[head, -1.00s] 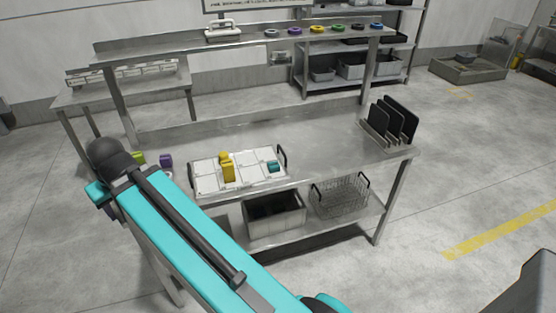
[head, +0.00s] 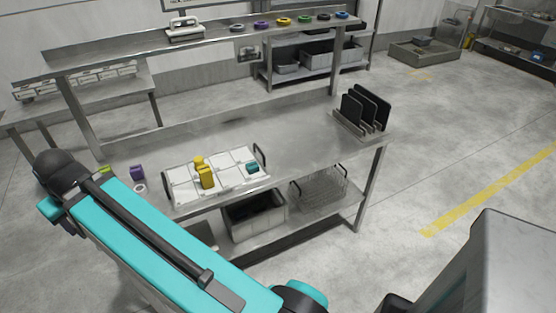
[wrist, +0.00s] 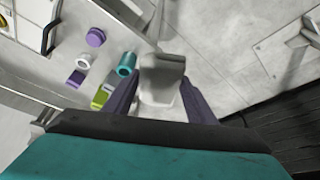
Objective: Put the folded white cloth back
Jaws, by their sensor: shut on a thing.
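In the wrist view my gripper (wrist: 160,98) has its two dark purplish fingers closed on a pale grey-white piece, the folded white cloth (wrist: 161,88). Its upper part is in darker shade, and its lower part is hidden behind the wrist. In the head view my arm crosses the lower left; the gripper and the cloth cannot be made out there. A tray with white compartments (head: 232,160) lies on the steel bench (head: 300,130). It holds yellow bottles (head: 206,177) and a small teal item (head: 253,168).
A purple item (head: 136,172) and a white ring (head: 139,188) lie left of the tray. Black panels (head: 365,108) stand in a rack at the bench's right end. A bin (head: 252,217) and a wire basket (head: 320,190) sit on the lower shelf. The bench middle is clear.

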